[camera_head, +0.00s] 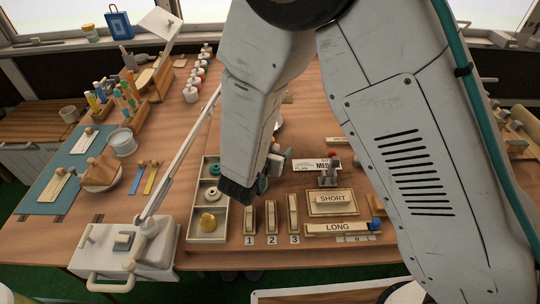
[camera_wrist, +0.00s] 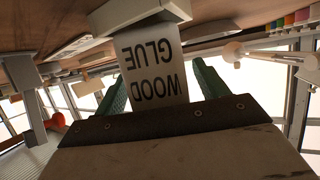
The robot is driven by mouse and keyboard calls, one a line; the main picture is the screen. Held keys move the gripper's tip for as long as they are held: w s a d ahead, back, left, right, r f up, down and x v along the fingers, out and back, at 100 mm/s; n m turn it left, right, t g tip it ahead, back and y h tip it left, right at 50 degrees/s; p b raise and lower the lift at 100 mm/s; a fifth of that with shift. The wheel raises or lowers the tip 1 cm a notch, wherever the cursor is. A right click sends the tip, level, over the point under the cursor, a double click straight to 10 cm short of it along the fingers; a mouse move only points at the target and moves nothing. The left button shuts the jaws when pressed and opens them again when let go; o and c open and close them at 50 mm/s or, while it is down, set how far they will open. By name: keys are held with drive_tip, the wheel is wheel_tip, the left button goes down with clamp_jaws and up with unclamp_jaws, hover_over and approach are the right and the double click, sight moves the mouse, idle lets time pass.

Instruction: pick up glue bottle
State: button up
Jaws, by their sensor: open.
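The glue bottle (camera_wrist: 158,62) shows in the wrist view as a pale surface with an upside-down WOOD GLUE label. It stands out from a pale block-like part (camera_wrist: 130,14) at the top. My gripper (camera_wrist: 160,78) is open, with one green finger on each side of the label. Gaps show beside the label, and I see no clear contact. The lower end of the label is hidden behind the dark edge of my gripper. In the head view my arm covers the middle of the bench, and I cannot make out the bottle there.
The wooden bench (camera_head: 190,130) holds a divided tray (camera_head: 207,222) and SHORT (camera_head: 332,203) and LONG (camera_head: 337,229) boards close to my arm. A lamp (camera_head: 127,247) stands at front left. Tool racks (camera_head: 118,108) and small jars (camera_head: 190,93) stand farther back.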

drive_tip(key=c, duration=1.2)
drive_tip(key=shift+r, duration=0.1)
